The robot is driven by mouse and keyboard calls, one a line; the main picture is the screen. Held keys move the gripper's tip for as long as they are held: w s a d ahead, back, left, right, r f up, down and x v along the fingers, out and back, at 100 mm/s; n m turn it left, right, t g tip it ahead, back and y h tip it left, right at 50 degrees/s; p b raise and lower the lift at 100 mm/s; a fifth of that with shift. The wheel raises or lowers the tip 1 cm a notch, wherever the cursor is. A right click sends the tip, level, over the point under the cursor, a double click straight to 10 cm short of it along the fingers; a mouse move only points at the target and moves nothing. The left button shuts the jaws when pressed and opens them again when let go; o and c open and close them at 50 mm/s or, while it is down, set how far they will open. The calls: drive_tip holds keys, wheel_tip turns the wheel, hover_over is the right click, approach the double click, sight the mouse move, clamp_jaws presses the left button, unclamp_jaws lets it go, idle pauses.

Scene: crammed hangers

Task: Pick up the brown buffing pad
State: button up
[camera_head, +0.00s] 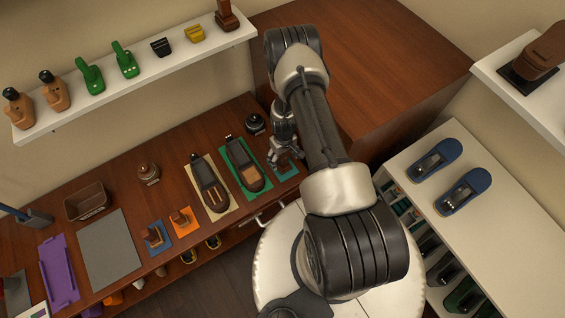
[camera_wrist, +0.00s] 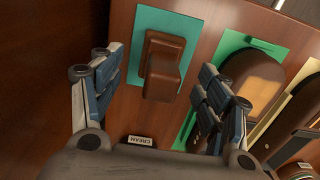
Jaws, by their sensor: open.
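A brown pad with a raised grip (camera_wrist: 162,66), which looks like the brown buffing pad, lies on a teal mat (camera_wrist: 188,22) in the wrist view. My gripper (camera_wrist: 160,78) is open, one finger left of the pad and one right, with gaps on both sides; the fingers look nearer the camera than the pad. In the head view my gripper (camera_head: 285,158) is over the teal mat (camera_head: 289,173) at the right end of the wooden counter, largely hiding the pad.
A dark-and-brown brush (camera_head: 246,174) on a green mat is close to the left in the head view. A round black item (camera_head: 255,123) stands behind. A small label (camera_wrist: 140,141) reads "CREAM". A tall wooden cabinet (camera_head: 370,60) is on the right.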

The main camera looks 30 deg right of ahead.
sight(282, 162)
wheel_tip(282, 162, down, 5)
drive_tip(key=shift+w+a+r+b, duration=0.1)
drive_tip(key=shift+w+r+b, duration=0.05)
drive_tip(key=shift+b, duration=0.7)
drive_tip(key=shift+r, duration=0.1)
drive_tip(key=shift+c, duration=0.5)
drive_tip(key=c, duration=1.2)
wheel_tip(282, 162, up, 20)
drive_tip(key=p, duration=0.6)
